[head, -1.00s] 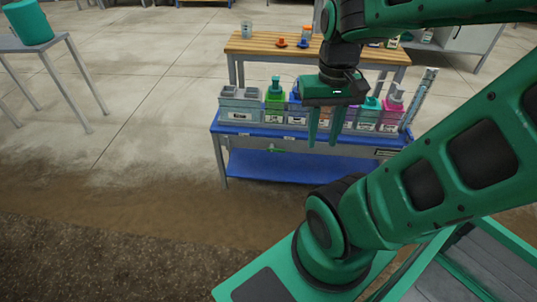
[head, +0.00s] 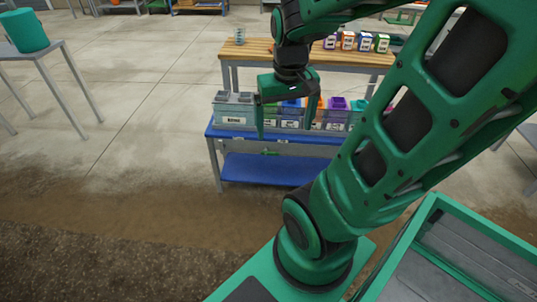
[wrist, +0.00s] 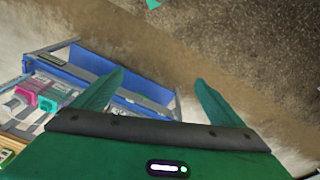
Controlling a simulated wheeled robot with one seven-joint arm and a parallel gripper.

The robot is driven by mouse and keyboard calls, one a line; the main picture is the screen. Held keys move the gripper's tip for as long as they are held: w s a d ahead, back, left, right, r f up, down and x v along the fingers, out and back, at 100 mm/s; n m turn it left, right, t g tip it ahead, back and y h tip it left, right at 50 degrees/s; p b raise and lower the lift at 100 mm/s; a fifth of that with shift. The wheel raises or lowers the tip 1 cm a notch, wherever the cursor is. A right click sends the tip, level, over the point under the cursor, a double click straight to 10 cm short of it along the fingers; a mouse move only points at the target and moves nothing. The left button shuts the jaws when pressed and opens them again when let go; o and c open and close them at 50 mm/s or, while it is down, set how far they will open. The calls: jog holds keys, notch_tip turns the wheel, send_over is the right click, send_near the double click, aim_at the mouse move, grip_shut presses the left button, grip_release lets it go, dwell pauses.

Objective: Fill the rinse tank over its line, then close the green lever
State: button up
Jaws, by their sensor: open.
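The rinse tank (head: 235,121) is a clear box with a white label at the left end of the blue bench in the head view. Its liquid level and line are too small to make out. A small green piece, seemingly the green lever (head: 269,153), shows under the bench's front edge; its position is unclear. My gripper (head: 286,118) is open and empty, pointing down in front of the tank row, just right of the rinse tank. In the wrist view my gripper (wrist: 156,92) has its fingers spread with nothing between them.
Several coloured tanks, one of them purple (head: 337,104), stand right of the rinse tank on the blue bench (head: 214,133). A wooden table (head: 252,49) behind carries a clear cup (head: 239,35) and several small boxes (head: 365,42). A teal bucket (head: 25,31) stands on a grey table at left. Floor left of the bench is clear.

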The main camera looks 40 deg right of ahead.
jog(key=w+d+f+n+t+h, duration=0.1)
jog(key=w+d+f, duration=0.15)
jog(key=w, duration=0.45)
jog(key=w+d+f+t+h, duration=0.15)
jog(key=w+d, duration=0.25)
jog(key=w, duration=0.4)
jog(key=w+d+f+n+t, duration=0.1)
jog(key=w+d+f+t, duration=0.3)
jog(key=w+f, duration=0.75)
jog(key=w+d+f+n+t, duration=0.15)
jog(key=w+d+f, duration=0.35)
jog(key=w+f, duration=0.6)
jog(key=m+t+h, duration=0.3)
jog(key=m+h, duration=0.5)
jog(key=h, duration=0.3)
send_near(270, 153)
jog(key=shift+y, duration=0.25)
jog(key=x, duration=1)
jog(key=shift+w+d+r, duration=0.1)
jog(key=shift+w+d, duration=0.1)
jog(key=shift+d, duration=0.1)
